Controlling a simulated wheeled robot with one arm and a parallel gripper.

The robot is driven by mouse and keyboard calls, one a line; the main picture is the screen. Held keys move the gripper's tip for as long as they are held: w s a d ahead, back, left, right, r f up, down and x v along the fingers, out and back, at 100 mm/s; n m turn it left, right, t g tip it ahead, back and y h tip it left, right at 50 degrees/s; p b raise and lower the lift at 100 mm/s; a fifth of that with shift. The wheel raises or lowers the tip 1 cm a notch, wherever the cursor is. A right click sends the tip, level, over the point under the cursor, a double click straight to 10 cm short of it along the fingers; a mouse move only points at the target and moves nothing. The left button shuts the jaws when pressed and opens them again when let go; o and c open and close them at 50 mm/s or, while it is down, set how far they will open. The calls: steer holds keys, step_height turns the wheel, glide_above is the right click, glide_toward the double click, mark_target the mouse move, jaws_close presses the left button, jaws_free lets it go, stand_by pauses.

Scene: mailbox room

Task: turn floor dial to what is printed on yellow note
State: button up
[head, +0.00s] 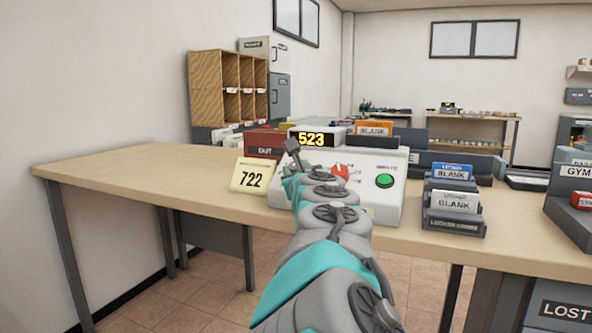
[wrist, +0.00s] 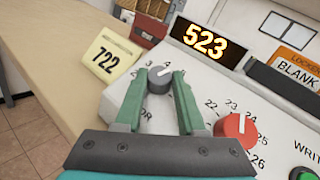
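The yellow note (wrist: 110,57) stands on the desk left of the control box and reads 722; the head view shows it too (head: 253,177). The grey floor dial (wrist: 159,80) is on the box's sloped face, its white mark pointing to the upper right. Numbers around it are partly hidden, and only "OR" of its label shows. My gripper (wrist: 159,78) has its two green fingers on either side of this dial, with slight gaps visible. In the head view, my arm hides the dial and my gripper (head: 292,150) is small. The display (wrist: 206,42) reads 523.
A red dial (wrist: 235,130) with numbers in the twenties sits right of the grey dial. A green button (head: 384,181) is farther right. A red OUT tray (head: 265,143) stands behind the note. Card holders (head: 454,215) stand at right. The desk's left part (head: 130,168) is clear.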

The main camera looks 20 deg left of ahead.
jaws_close()
